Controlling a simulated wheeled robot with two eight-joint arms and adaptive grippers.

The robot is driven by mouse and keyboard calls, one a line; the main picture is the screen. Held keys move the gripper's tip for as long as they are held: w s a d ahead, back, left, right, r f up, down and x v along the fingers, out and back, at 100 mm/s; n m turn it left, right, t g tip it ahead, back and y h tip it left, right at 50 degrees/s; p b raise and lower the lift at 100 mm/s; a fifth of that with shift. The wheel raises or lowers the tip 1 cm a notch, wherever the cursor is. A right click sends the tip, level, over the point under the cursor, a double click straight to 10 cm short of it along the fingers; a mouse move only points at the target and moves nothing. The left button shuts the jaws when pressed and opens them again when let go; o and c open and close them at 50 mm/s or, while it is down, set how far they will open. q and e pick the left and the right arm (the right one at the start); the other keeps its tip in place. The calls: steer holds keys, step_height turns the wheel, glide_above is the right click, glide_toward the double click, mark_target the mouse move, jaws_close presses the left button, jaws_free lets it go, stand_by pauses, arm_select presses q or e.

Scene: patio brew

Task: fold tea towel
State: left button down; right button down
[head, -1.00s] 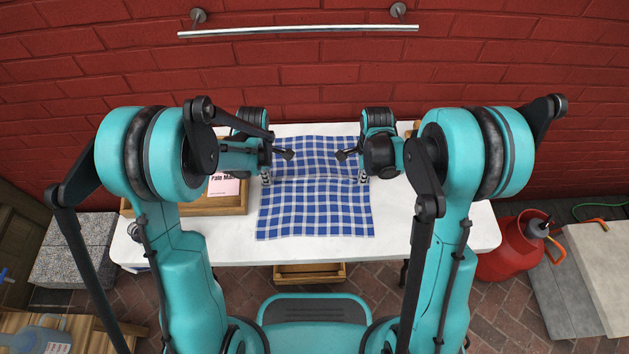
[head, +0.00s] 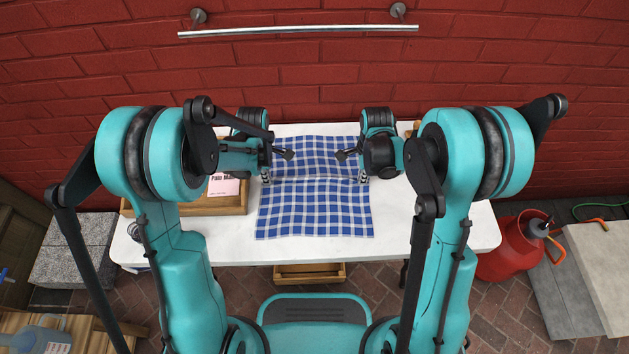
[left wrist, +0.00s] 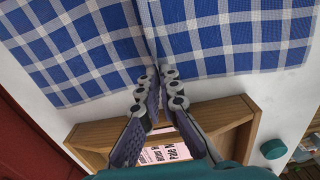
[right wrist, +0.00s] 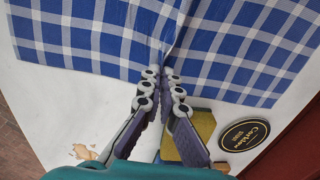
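The blue-and-white checked tea towel (head: 315,208) lies spread on the white table, with a raised crease running across its middle between my two grippers. My left gripper (head: 266,178) is at the towel's left edge. In the left wrist view its fingertips (left wrist: 158,78) are close together on a pinched ridge of the towel (left wrist: 85,45). My right gripper (head: 363,178) is at the right edge, level with the left one. In the right wrist view its fingertips (right wrist: 161,74) are close together on the ridge of the towel (right wrist: 90,40). Parts of the towel's far half are hidden by my grippers.
A wooden tray (head: 231,205) with a pink-labelled packet (head: 224,186) stands left of the towel. A round dark coaster (right wrist: 244,134) and a yellow-topped block (right wrist: 196,130) lie near the right gripper. The white table (head: 420,240) is clear in front. A metal rail (head: 300,30) is on the brick wall.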

steer(key=shift+r, duration=0.1)
